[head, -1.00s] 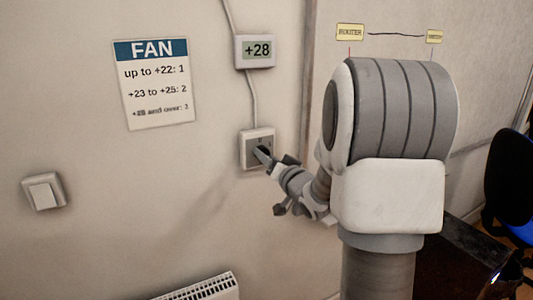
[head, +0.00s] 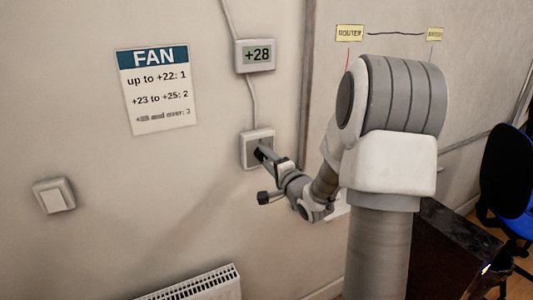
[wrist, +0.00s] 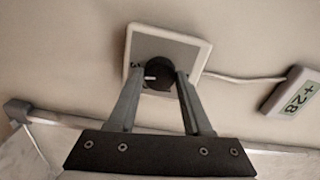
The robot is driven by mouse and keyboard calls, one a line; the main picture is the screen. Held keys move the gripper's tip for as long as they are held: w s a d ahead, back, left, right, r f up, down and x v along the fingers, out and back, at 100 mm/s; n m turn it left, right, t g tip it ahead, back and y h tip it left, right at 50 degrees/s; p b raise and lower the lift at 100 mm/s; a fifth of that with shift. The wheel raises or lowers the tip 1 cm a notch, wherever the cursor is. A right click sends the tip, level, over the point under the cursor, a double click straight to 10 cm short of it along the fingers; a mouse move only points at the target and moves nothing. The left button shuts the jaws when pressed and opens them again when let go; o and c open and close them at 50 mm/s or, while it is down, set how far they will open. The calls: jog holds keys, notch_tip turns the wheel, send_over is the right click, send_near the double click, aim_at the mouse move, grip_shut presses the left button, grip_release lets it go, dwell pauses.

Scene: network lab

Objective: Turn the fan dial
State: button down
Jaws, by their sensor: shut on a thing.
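The fan dial is a round black knob (wrist: 159,74) on a grey plate in a white square wall box (wrist: 198,46). In the wrist view its white pointer mark points left, near a small printed figure that looks like a 3. My gripper (wrist: 160,78) has one finger on each side of the knob and is shut on it. In the head view my gripper (head: 263,153) reaches the wall box (head: 248,149) and hides most of the dial. The FAN sign (head: 158,90) reads up to +22: 1, +23 to +25: 2, and its blurred last line ends in 3. The display (head: 256,55) reads +28.
A white wall switch (head: 54,196) is at the left and a radiator (head: 205,285) is low on the wall. A cable joins the display and the wall box. A blue and black chair (head: 508,185) and a dark desk stand at the right.

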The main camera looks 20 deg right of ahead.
jog(key=shift+m+p, duration=0.4)
jog(key=shift+m, duration=0.4)
jog(key=shift+c, duration=1.6)
grip_release()
jog(key=s+b, duration=1)
jog(key=s, duration=0.7)
jog(key=shift+s+d, duration=0.2)
jog(key=shift+d, duration=0.1)
